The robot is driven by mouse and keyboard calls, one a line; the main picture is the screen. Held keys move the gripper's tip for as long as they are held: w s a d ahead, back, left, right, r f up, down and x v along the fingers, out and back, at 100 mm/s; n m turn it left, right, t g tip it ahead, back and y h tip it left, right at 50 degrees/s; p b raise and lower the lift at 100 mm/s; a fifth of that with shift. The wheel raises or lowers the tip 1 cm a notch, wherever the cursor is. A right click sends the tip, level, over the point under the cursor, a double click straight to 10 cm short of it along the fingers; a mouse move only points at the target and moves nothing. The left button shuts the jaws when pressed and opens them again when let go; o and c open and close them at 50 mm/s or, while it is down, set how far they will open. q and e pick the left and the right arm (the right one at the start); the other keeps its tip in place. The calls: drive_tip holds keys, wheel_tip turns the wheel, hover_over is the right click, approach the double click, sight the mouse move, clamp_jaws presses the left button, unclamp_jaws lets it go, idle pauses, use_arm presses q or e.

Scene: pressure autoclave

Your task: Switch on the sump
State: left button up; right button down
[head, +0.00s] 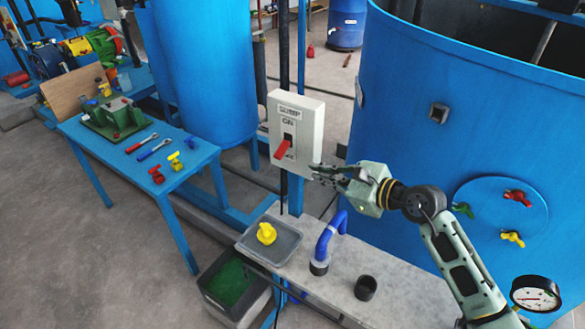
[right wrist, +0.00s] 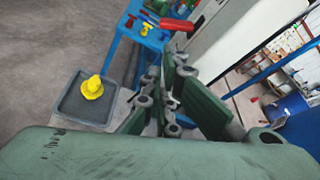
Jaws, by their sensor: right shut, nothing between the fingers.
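The sump switch box (head: 305,115) is a white box on a post, labelled SUMP with ON above its lever. Its red lever (head: 280,154) points down and to the left, away from the ON label. The lever also shows at the top of the right wrist view (right wrist: 177,24). My right gripper (head: 314,172) is shut and empty, just right of the box's lower right edge, apart from the lever. In the right wrist view its fingers (right wrist: 170,85) lie below the lever. My left gripper is not in view.
A large blue tank (head: 400,110) stands right. A blue table (head: 85,160) with tools stands left.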

sight(282, 150)
drive_tip(key=p+x, duration=0.2)
drive_tip(key=x, duration=0.7)
drive_tip(key=shift+r+p, duration=0.1)
drive_tip(key=shift+p, duration=0.2)
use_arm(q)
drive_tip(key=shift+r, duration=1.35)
use_arm(e)
drive_tip(key=shift+w+a+f, duration=0.2)
drive_tip(key=shift+w+a, duration=0.15)
drive_tip(key=shift+w, duration=0.05)
